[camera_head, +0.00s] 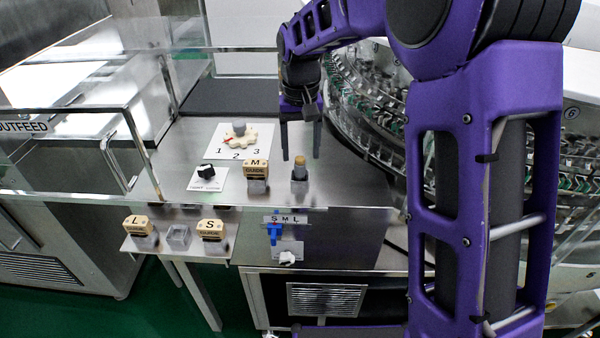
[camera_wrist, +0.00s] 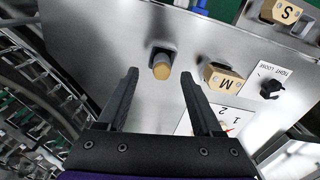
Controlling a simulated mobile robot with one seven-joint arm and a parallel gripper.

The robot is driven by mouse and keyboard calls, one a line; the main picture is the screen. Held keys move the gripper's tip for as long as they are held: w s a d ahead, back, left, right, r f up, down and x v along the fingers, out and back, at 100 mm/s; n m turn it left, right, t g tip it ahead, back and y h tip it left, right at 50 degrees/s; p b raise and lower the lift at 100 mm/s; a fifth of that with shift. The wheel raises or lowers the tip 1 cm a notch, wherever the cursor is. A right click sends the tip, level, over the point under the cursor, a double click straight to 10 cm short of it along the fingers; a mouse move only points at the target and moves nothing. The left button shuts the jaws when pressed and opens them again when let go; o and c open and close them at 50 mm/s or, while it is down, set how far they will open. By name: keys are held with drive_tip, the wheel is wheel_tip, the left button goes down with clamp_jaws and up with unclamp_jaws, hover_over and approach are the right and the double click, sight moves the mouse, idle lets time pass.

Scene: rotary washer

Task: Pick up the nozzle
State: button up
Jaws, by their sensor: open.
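The nozzle, which I take to be the small tan-topped cylinder (camera_head: 299,171), stands upright in a metal block on the steel table. In the wrist view the nozzle (camera_wrist: 161,68) shows between and slightly beyond the fingertips. My gripper (camera_head: 301,156) points down over it with its two dark fingers apart and nothing held. In the wrist view the open fingers (camera_wrist: 160,76) frame the nozzle with a gap on each side. I cannot tell how far the tips are above it.
Left of the nozzle stands the M guide block (camera_head: 257,170), with a black tight/loose knob (camera_head: 206,174) further left. A numbered dial (camera_head: 239,132) sits behind. L (camera_head: 137,224) and S (camera_head: 212,228) blocks rest on a lower front shelf. The rotary washer (camera_head: 365,105) curves close on the right.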

sight(300, 159)
wheel_tip(300, 159, down, 4)
drive_tip(key=shift+s+a+f+b, duration=0.1)
drive_tip(key=shift+f+b, duration=0.05)
drive_tip(key=shift+b, duration=0.2)
clamp_jaws()
